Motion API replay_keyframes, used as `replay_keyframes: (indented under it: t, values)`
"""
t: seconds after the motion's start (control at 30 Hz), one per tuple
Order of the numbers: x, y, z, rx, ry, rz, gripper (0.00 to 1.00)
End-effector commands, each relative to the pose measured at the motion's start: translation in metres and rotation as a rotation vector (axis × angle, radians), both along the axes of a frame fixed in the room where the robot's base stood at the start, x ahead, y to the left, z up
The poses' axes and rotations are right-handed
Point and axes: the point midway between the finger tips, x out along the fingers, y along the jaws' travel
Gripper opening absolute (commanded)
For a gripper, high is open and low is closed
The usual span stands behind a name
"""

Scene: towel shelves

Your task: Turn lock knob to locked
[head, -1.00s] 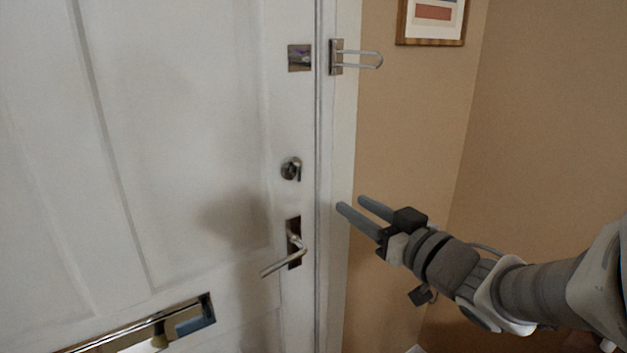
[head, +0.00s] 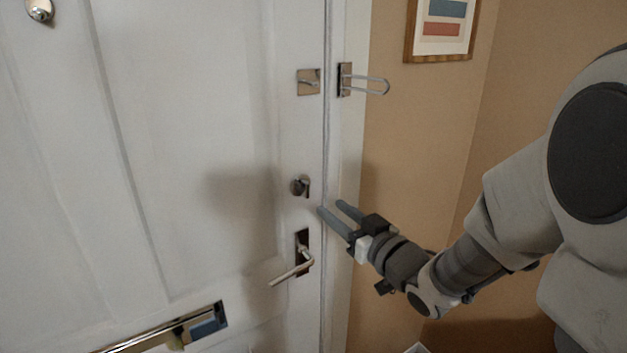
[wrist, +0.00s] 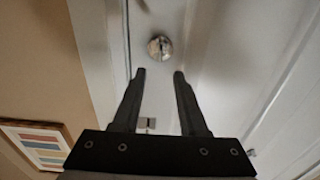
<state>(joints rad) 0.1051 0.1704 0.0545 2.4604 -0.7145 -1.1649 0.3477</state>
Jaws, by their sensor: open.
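The lock knob (head: 300,186) is a small round metal piece with a thumb-turn, on the white door (head: 230,110) above the lever handle (head: 300,258). In the head view its turn piece looks roughly upright. It also shows in the wrist view (wrist: 160,47), ahead of the fingertips and between their lines. My gripper (head: 328,210) is open and empty. Its fingers point at the door, a little below and to the right of the knob, apart from it. In the wrist view both fingers (wrist: 159,74) are spread with a clear gap.
A swing-bar latch (head: 362,83) sticks out from the frame at upper right, beside a metal plate (head: 308,81) on the door. A letter slot (head: 175,330) is low on the door. A framed picture (head: 440,28) hangs on the tan wall.

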Motion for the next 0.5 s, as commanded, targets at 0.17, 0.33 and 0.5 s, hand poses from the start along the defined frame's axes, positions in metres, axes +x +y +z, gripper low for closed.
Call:
replay_keyframes:
  t: [0.17, 0.33, 0.5]
  values:
    - [0.033, 0.024, -0.001, 0.001, 0.002, 0.003, 0.42]
    - [0.059, 0.042, -0.001, -0.001, 0.001, 0.003, 0.42]
    - [0.076, 0.052, -0.001, 0.0, 0.001, 0.001, 0.42]
